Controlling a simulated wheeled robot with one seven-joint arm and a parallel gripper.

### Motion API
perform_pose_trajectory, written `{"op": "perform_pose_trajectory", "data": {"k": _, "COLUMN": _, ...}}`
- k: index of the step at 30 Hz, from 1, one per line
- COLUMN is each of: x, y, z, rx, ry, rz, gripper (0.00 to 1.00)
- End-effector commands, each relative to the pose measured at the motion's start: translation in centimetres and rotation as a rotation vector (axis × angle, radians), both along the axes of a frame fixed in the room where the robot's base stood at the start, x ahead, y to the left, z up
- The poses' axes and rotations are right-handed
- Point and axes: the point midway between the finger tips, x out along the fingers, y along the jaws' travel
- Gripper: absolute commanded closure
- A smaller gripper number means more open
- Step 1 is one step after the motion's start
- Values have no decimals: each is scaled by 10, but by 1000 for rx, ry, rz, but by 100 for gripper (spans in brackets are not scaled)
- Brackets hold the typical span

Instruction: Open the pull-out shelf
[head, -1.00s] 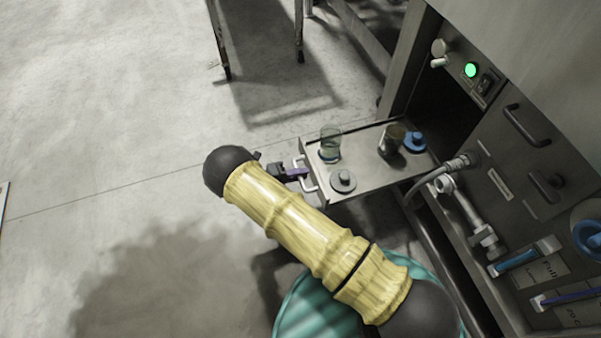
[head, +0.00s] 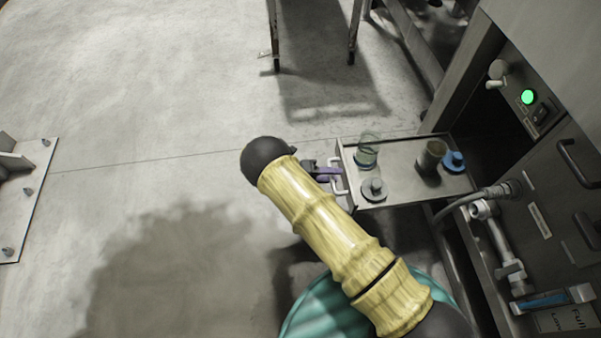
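The pull-out shelf (head: 405,182) is a grey metal tray that sticks out of the dark opening at the front of the washer. A pale bar handle (head: 338,178) is on its left end. My gripper (head: 330,172) is at this handle, its purple-tipped fingers overlapping it. The fingers are small here and partly hidden by my arm, so whether they are closed on the handle cannot be told. On the shelf stand a clear greenish glass (head: 367,150), a grey round lidded piece (head: 374,189), a brownish cup (head: 432,156) and a blue round piece (head: 454,161).
The washer's panel with a lit green button (head: 527,97) is at the right. A hose and pipe (head: 505,240) run beside the shelf's right end. A metal frame's legs (head: 353,35) stand behind. The floor to the left is clear up to a bolted plate (head: 22,215).

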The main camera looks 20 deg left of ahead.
Motion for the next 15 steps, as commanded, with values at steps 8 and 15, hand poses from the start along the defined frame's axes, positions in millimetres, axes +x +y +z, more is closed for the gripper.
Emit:
{"op": "perform_pose_trajectory", "data": {"k": 8, "x": -15, "y": 30, "z": 8, "rx": 2, "ry": 1, "rz": 4, "gripper": 67}}
{"op": "perform_pose_trajectory", "data": {"k": 15, "x": -36, "y": 72, "z": 18, "rx": 3, "ry": -1, "rz": 3, "gripper": 67}}
